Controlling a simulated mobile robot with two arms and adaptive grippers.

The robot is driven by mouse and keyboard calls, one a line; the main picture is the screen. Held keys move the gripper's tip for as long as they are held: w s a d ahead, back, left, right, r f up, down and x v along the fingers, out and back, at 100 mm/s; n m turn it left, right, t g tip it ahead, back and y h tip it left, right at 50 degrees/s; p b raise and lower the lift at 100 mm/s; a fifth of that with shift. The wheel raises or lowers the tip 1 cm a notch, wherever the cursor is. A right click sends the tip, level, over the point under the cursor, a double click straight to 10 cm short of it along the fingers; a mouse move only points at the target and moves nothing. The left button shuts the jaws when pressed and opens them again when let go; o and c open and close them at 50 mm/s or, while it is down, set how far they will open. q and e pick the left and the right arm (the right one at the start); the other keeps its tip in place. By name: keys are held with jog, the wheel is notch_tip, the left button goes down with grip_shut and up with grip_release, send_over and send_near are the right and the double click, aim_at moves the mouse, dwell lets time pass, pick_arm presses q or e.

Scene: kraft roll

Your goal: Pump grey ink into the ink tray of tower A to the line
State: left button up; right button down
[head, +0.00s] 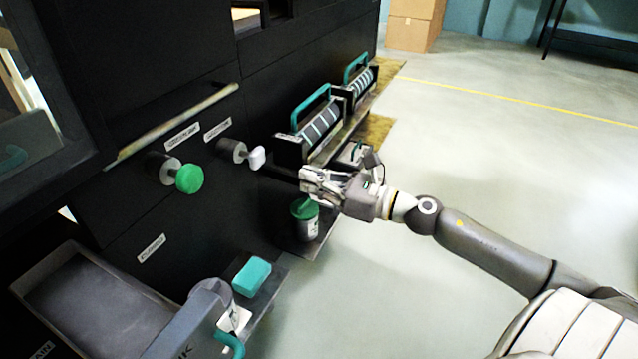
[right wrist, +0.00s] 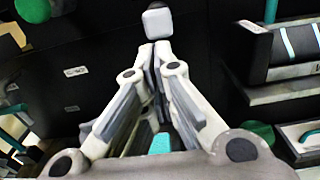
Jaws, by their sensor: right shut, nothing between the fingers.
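A white knob (head: 257,157) on a grey stem projects from the black machine front, to the right of a round green knob (head: 188,178). My right gripper (head: 306,181) is shut and empty, its fingertips pointing at the machine just right of the white knob. In the right wrist view the white knob (right wrist: 158,22) appears just beyond the fingertips (right wrist: 156,58); I cannot tell whether they touch. A grey open tray (head: 95,305) is at lower left; no ink level or line can be made out. My left gripper is not in view.
A can with a green lid (head: 306,222) stands on a low ledge below my right gripper. A teal block (head: 252,277) lies near the grey tray. Rollers with teal handles (head: 310,105) sit along the machine. The floor to the right (head: 510,150) is clear.

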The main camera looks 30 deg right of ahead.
jog(key=shift+s+d, duration=0.35)
jog(key=shift+s, duration=0.25)
dwell(0.6)
